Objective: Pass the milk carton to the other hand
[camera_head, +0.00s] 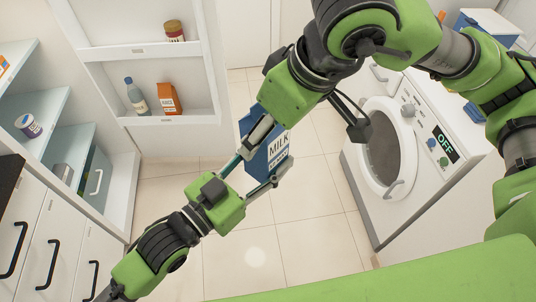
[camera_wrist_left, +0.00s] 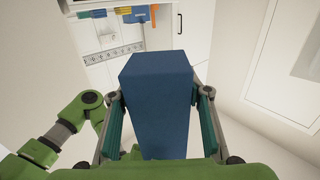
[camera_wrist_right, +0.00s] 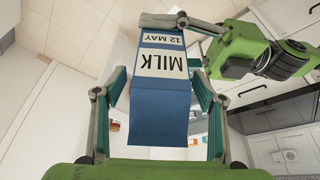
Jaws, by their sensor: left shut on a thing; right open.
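The milk carton (camera_head: 272,152) is blue with a white label reading MILK. It is held in the air, tilted, in front of me. My left gripper (camera_head: 262,158) is shut on it, a finger on either side; the left wrist view shows the plain blue carton (camera_wrist_left: 158,100) between the fingers. My right gripper (camera_wrist_right: 155,88) is open, its fingers spread on either side of the near end of the carton (camera_wrist_right: 160,95) with gaps visible. In the head view my right arm hides part of the carton's upper end.
A washing machine (camera_head: 438,135) stands at the right. White shelves at the left hold a bottle (camera_head: 136,97), an orange carton (camera_head: 168,99) and a jar (camera_head: 174,31). A can (camera_head: 28,125) sits on the blue shelf. The tiled floor (camera_head: 240,250) below is clear.

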